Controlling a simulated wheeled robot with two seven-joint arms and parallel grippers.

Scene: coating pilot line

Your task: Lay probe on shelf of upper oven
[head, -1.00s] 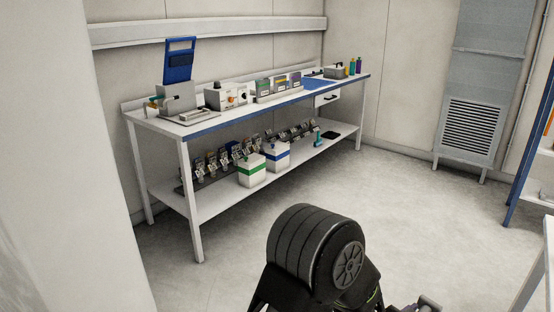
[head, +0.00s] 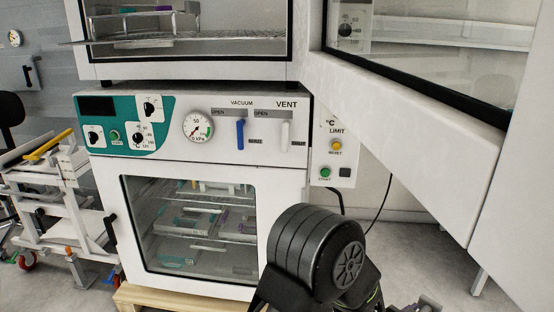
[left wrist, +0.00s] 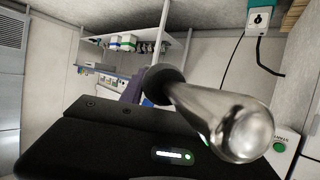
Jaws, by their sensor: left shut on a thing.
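The probe (left wrist: 220,125) shows in the left wrist view as a shiny metal rod with a rounded end pointing toward the camera and a dark collar behind it. My left gripper (left wrist: 155,88) is shut on it; the fingertips are mostly hidden. The upper oven (head: 190,72) is at the top of the head view, cut off by the frame. Its wire shelf (head: 235,42) shows inside, with a metal frame and small items at its left. The oven's door (head: 400,125) appears swung open to the right. My right gripper is not seen.
Below is a vacuum oven (head: 265,165) with its glass door shut, trays inside and valve handles in front. A control box (head: 335,150) is at its right. A white cart (head: 55,200) stands at the left. The shelf's right part looks clear.

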